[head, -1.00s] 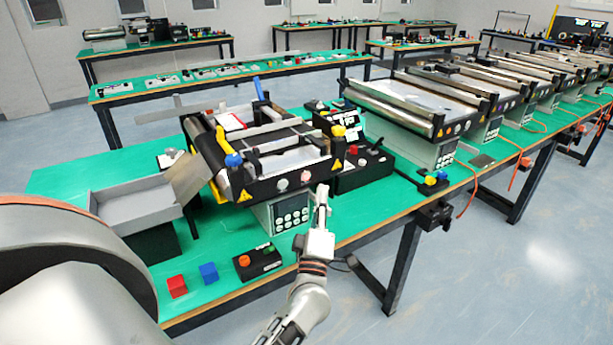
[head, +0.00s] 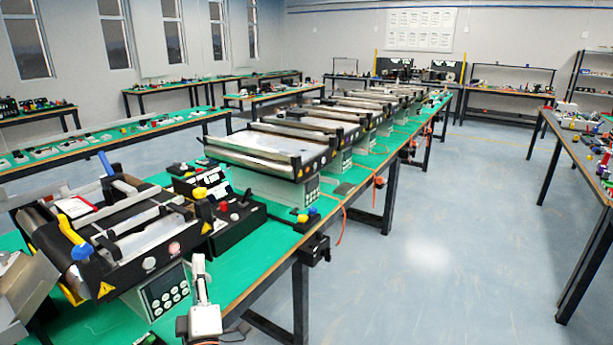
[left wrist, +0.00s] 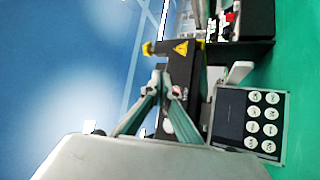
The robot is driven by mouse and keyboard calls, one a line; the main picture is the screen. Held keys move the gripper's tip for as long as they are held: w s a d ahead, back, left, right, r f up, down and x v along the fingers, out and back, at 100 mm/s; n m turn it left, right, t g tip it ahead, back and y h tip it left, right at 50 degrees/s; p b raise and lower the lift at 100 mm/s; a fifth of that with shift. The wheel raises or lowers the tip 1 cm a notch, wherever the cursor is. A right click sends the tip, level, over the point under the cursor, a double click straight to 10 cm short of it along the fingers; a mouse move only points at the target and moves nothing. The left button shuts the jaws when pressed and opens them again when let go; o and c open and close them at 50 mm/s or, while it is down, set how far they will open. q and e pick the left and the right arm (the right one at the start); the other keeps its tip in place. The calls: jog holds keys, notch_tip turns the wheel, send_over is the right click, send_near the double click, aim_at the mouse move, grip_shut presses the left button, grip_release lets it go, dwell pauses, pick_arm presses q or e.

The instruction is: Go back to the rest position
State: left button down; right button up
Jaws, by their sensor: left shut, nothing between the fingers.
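My left gripper (head: 198,264) is at the bottom of the head view, pointing away from me, beside the keypad box (head: 162,290) of the nearest mini conveyor (head: 130,230). Its fingers are shut and empty. In the left wrist view, its fingers (left wrist: 164,78) meet at their tips. The keypad (left wrist: 250,122) lies to their right there, and a black conveyor part with a yellow warning sign is behind them. I cannot tell whether the fingers touch anything. My right gripper is not in view.
A black control box (head: 230,220) stands on the green table right of the near conveyor. More conveyors (head: 270,150) run along the tables behind it. A grey tray (head: 25,285) is at the left edge. Open blue-grey floor (head: 430,240) lies to the right, before another table (head: 590,165).

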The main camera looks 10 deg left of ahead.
pick_arm(q)
jog(key=s+d+f+m+g+h, duration=0.2)
jog(key=s+d+f+m+h, duration=0.2)
jog(key=d+f+m+h, duration=0.35)
jog(key=s+d+f+m+g+h, duration=0.1)
jog(key=s+d+f+m+h, duration=0.4)
jog(key=f+m, duration=0.45)
jog(key=s+d+f+m+g, duration=0.2)
jog(key=s+f+m+g, duration=0.4)
jog(key=s+f, duration=0.7)
jog(key=shift+s+d+f+m+g+h, duration=0.3)
jog(key=shift+s+f+m+h, duration=0.1)
jog(key=shift+s, duration=0.15)
